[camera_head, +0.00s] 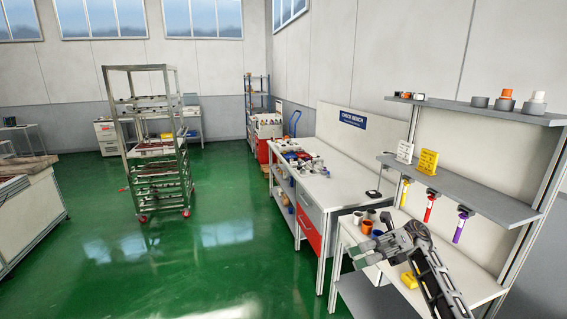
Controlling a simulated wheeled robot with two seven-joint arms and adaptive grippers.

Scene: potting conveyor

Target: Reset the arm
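My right arm (440,281) comes in from the lower right, over the near bench. My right gripper (359,258) points left at the bench's left side. Its two fingers look spread apart with nothing between them, though they are small in view. My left arm and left gripper are not in view.
The near bench (472,279) holds white, orange and dark cups (366,226) and a yellow item (409,280) close to my arm. Shelves with hanging tools (461,226) stand behind. A longer bench (330,188) adjoins. A wire rack (145,68) stands left; green floor between is clear.

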